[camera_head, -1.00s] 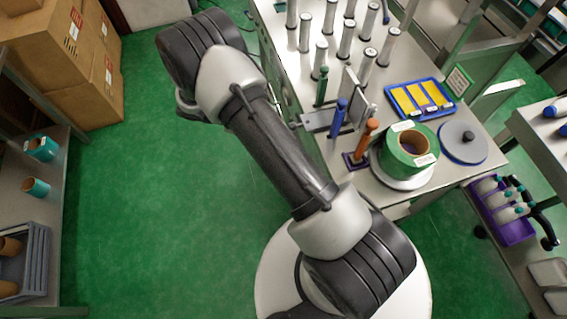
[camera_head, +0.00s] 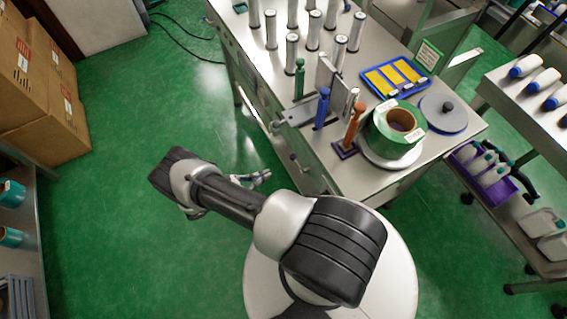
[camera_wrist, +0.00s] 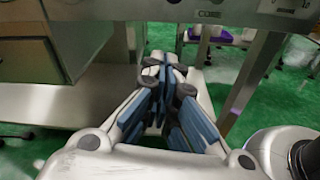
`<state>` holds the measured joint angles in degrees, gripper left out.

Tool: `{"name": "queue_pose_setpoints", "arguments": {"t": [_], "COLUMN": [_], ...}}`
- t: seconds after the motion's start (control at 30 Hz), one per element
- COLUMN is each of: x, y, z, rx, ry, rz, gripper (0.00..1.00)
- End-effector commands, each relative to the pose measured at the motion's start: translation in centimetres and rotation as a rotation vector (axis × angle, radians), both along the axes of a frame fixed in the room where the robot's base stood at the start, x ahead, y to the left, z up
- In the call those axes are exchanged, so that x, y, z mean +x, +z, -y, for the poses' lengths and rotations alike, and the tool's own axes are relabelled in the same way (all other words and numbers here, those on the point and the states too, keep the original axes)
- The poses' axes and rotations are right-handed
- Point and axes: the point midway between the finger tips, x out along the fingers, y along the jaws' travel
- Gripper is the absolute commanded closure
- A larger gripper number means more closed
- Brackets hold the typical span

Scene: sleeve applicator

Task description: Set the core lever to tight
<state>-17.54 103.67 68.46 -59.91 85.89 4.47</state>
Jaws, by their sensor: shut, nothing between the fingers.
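Three upright handles stand on the steel bench in the head view: a green one (camera_head: 299,80), a blue one (camera_head: 322,107) and an orange one (camera_head: 353,128) on a dark purple base. I cannot tell which is the core lever or read its setting. The orange handle is beside a green roll (camera_head: 396,128) with a brown core. My gripper (camera_head: 264,177) is below the bench top, beside its front side, apart from the handles. In the wrist view my gripper (camera_wrist: 165,72) is shut and empty, its blue-padded fingers together.
The steel bench (camera_head: 440,150) carries several silver cylinders, a blue tray (camera_head: 397,78) with yellow pieces and a grey disc (camera_head: 443,113). A panel with a small label (camera_wrist: 208,14) crosses the top of the wrist view. Open green floor (camera_head: 130,230) lies to the left.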

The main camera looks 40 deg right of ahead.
Motion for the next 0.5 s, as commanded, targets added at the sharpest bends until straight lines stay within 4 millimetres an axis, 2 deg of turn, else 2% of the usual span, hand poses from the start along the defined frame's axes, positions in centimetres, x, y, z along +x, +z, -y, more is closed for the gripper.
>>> {"name": "queue_pose_setpoints", "arguments": {"t": [0.27, 0.37, 0.5], "x": [-0.1, -0.2, -0.8], "y": [0.0, -0.1, -0.5], "z": [0.2, 1.1, 3.4], "rx": [0.0, -0.001, 0.001], "ry": [-0.002, -0.003, -0.007], "rz": [0.0, -0.002, -0.003], "gripper": [1.0, 1.0, 1.0]}}
